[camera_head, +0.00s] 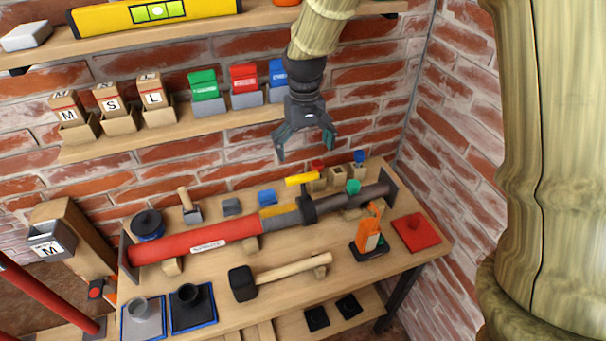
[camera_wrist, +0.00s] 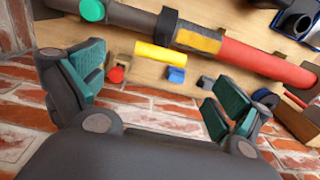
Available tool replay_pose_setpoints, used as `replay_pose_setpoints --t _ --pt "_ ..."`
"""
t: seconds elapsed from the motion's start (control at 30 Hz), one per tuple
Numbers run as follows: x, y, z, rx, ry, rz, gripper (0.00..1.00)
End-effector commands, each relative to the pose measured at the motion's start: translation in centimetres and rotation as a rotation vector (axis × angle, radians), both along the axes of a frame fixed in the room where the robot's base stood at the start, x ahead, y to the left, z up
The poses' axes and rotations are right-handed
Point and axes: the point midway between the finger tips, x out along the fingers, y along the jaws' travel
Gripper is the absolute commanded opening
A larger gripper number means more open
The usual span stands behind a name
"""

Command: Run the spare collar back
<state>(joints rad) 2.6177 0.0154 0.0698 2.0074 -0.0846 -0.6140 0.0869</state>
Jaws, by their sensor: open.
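A long tube assembly lies across the workbench, with a red section (camera_head: 195,242), a yellow band (camera_head: 280,210) and a dark grey rod (camera_head: 345,200). A black collar (camera_head: 307,209) sits around it between the band and the rod, with a yellow handle (camera_head: 302,179) sticking out towards the wall. I cannot tell whether this is the spare collar. In the wrist view the collar (camera_wrist: 166,28) and yellow handle (camera_wrist: 158,53) show beyond my fingers. A green knob (camera_head: 353,187) is on the rod. My gripper (camera_head: 306,150) is open and empty, above and behind the assembly.
A mallet (camera_head: 285,277), an orange tool (camera_head: 369,234) on a black base and a red pad (camera_head: 416,232) lie in front. Two trays, grey (camera_head: 143,318) and black (camera_head: 192,306), stand front left. A shelf of labelled boxes (camera_head: 112,115) is left of my arm, against the brick wall.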

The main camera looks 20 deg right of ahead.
Motion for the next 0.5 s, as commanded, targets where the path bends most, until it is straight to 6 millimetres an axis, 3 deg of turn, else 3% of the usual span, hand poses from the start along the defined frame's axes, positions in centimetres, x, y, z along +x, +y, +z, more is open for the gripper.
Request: replay_pose_setpoints --t 0.5 --pt "-0.1 0.1 -5.9 0.0 0.003 0.001 1.0"
